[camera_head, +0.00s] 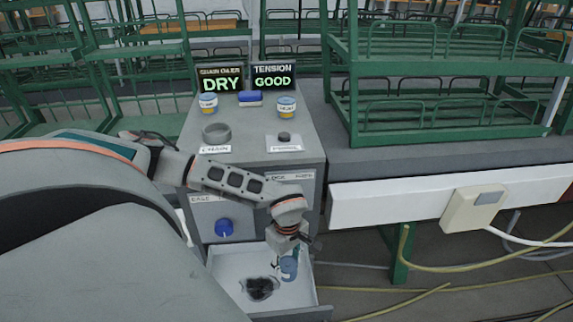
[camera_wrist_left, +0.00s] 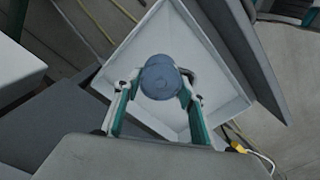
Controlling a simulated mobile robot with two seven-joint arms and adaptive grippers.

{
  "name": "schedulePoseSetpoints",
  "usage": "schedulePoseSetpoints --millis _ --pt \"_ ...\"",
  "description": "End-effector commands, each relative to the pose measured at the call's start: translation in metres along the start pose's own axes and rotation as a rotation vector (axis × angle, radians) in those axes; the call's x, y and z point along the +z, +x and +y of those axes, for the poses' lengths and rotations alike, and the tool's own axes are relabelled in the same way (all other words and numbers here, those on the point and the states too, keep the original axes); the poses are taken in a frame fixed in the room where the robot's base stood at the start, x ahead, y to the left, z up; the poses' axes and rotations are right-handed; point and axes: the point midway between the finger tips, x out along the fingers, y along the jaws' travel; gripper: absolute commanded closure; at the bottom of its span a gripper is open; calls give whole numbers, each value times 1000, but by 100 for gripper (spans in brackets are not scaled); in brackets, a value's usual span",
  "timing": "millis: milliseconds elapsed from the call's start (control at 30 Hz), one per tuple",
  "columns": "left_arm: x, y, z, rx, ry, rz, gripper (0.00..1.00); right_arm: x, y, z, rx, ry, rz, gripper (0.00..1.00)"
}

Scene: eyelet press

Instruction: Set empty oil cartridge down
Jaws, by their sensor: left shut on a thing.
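The oil cartridge (camera_head: 289,266) is a small blue cylinder with a pale label. My left gripper (camera_head: 283,257) is shut on it and points down into an open white drawer (camera_head: 225,265). In the left wrist view, the cartridge's round grey-blue top (camera_wrist_left: 160,77) sits between the two fingertips (camera_wrist_left: 160,90), with the white drawer (camera_wrist_left: 225,85) below. I cannot tell whether the cartridge touches the drawer floor. A dark, irregular patch or object (camera_head: 260,288) lies in the drawer to the left of the cartridge. My right gripper is not in view.
Signs read DRY (camera_head: 221,78) and TENSION GOOD (camera_head: 273,76). A blue knob (camera_head: 224,228) is on the cabinet front.

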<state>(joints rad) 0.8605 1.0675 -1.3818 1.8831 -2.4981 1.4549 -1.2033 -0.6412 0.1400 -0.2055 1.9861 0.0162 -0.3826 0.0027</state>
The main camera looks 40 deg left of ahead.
Motion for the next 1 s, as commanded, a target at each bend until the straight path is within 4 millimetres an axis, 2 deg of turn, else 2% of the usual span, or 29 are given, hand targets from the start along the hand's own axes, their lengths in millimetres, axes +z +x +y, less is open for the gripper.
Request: schedulePoseSetpoints --millis 33,133,467,700,1000 --pt "1 16 -2 -5 1 -1 81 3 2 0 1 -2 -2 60" --pt "0 34 -1 -3 0 0 81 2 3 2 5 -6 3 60" --pt "0 58 0 -2 0 0 81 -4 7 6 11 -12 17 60" --pt "0 92 -1 -3 0 0 81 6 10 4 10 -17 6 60" --pt "0 92 1 1 1 0 81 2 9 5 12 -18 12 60"
